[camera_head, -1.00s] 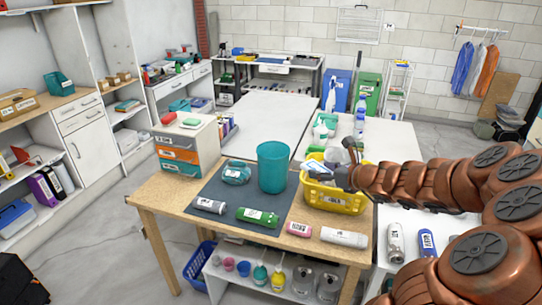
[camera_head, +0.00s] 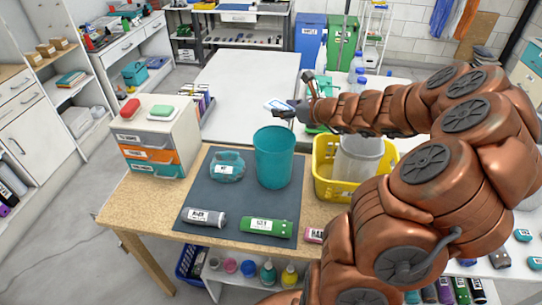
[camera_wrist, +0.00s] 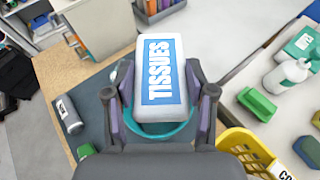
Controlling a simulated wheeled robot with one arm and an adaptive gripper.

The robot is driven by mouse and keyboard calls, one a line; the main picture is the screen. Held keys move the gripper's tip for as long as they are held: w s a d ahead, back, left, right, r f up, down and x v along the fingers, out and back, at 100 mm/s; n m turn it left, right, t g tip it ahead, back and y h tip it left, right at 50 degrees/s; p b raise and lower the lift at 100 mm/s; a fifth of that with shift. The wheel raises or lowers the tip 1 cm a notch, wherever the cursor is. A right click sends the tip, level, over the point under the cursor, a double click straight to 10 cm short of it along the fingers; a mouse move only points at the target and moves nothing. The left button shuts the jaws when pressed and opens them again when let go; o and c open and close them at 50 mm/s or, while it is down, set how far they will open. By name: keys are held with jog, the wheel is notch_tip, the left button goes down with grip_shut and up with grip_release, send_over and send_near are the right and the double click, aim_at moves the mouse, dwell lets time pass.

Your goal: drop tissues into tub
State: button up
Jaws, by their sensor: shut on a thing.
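The tissues pack (camera_wrist: 161,75), white with a blue "TISSUES" label, is between the two fingers of my gripper (camera_wrist: 164,100) in the wrist view. My gripper (camera_head: 284,112) is shut on it; in the head view the pack (camera_head: 277,104) shows small at the fingertips, above the far rim side of the tub. The teal tub (camera_head: 273,160) stands upright on the dark mat. In the wrist view the tub (camera_wrist: 150,134) lies below the pack, which hides most of its opening.
A yellow basket (camera_head: 324,185) with a clear container (camera_head: 357,158) stands right of the tub. A teal bag (camera_head: 228,168), a grey bottle (camera_head: 204,219) and a green bottle (camera_head: 266,227) lie on the mat (camera_head: 240,200). A drawer unit (camera_head: 157,140) stands at left.

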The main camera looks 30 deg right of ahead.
jog(key=shift+a+f+b, duration=0.15)
jog(key=shift+f+b, duration=2.5)
jog(key=shift+f, duration=0.2)
jog(key=o, duration=1)
jog(key=shift+c, duration=0.2)
jog(key=shift+s, duration=0.1)
jog(key=v, duration=1.2)
